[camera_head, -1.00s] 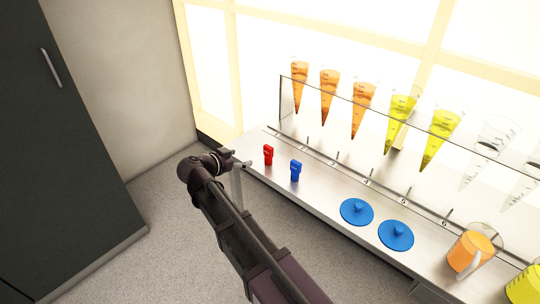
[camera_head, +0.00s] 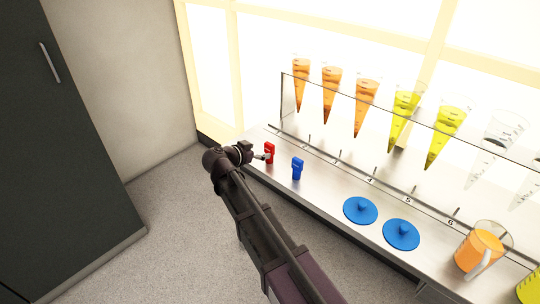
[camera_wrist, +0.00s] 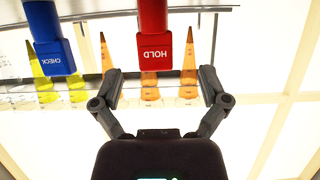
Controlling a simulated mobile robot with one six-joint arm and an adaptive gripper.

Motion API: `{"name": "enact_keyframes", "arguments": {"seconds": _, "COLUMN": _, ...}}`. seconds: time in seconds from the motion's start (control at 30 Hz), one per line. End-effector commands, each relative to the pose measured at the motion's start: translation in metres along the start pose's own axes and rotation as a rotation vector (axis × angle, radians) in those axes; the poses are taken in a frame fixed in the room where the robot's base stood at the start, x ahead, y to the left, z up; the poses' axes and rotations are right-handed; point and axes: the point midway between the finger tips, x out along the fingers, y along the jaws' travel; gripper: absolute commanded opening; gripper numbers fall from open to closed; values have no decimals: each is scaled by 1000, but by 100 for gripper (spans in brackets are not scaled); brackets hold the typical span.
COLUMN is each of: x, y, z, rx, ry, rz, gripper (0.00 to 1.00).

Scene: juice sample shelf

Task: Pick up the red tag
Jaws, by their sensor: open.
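The red tag (camera_head: 269,153) stands on the metal shelf near its left end, beside the blue tag (camera_head: 297,168). In the wrist view the red tag (camera_wrist: 154,40) reads HOLD and hangs in from the top edge, its upper part cut off. My gripper (camera_wrist: 162,72) is open, with one finger on each side of the red tag's line and a visible gap to both. In the head view my gripper (camera_head: 262,156) is just left of the red tag. Whether it touches the tag there is hard to tell.
The blue tag (camera_wrist: 50,40), marked CHECK, is close to the left finger's side. Two blue lids (camera_head: 402,235) lie on the shelf to the right, with an orange jug (camera_head: 478,251) beyond. Several cones of juice (camera_head: 367,105) hang in the rack behind.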

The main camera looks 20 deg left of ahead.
Motion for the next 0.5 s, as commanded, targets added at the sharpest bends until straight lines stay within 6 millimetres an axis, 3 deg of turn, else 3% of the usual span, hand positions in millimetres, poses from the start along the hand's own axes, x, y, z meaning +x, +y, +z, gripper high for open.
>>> {"name": "enact_keyframes", "arguments": {"seconds": 0.5, "x": 7, "y": 1, "z": 1, "rx": 1, "ry": 0, "rz": 2, "gripper": 94}}
